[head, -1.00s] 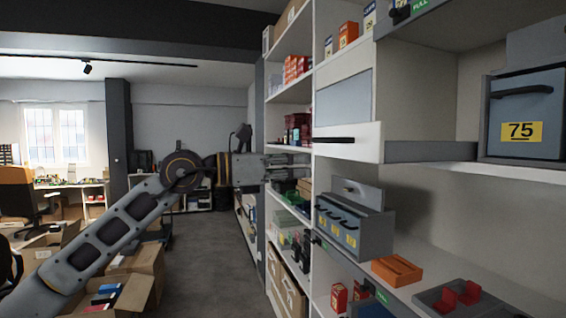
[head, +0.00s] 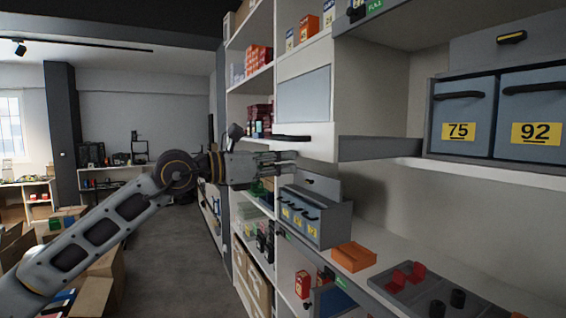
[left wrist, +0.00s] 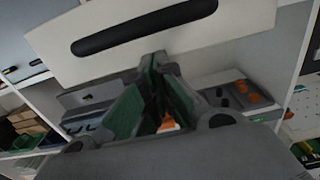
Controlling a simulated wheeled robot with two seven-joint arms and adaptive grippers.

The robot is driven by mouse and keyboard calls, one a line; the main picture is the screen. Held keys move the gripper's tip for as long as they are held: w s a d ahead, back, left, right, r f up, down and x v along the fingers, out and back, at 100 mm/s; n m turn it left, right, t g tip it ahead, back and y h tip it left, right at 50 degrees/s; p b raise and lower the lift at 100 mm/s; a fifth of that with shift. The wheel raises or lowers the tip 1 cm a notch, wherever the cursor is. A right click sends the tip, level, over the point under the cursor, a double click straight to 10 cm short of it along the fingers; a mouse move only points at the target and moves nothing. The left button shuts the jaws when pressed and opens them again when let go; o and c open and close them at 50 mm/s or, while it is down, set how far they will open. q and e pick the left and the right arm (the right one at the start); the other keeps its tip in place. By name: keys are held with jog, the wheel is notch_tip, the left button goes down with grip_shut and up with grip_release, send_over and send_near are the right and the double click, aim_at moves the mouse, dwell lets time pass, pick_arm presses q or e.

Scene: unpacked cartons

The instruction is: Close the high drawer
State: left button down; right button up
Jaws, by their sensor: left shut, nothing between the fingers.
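The high drawer has a white front (head: 318,150) with a black bar handle (head: 291,138). It stands out from the shelf unit, and its grey side (head: 380,148) shows. My left gripper (head: 295,161) is shut and empty, its tips at the lower edge of the drawer front, below the handle. In the left wrist view, the white front (left wrist: 235,33) and black handle (left wrist: 145,27) lie above the fingertips (left wrist: 156,62). I cannot tell whether the tips touch the front. My right gripper is in neither view.
Below the drawer, a grey box with small drawers (head: 315,215) and an orange tray (head: 353,256) stand on a shelf. Drawers labelled 75 (head: 461,118) and 92 (head: 540,118) are at right. Open cartons (head: 95,290) lie lower left; the grey aisle floor (head: 170,250) is clear.

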pick_arm(q)
jog(key=shift+d, duration=0.1)
jog(key=p+x, duration=0.1)
jog(key=x, duration=1.7)
jog(key=shift+w+d, duration=0.2)
jog(key=shift+d, duration=0.15)
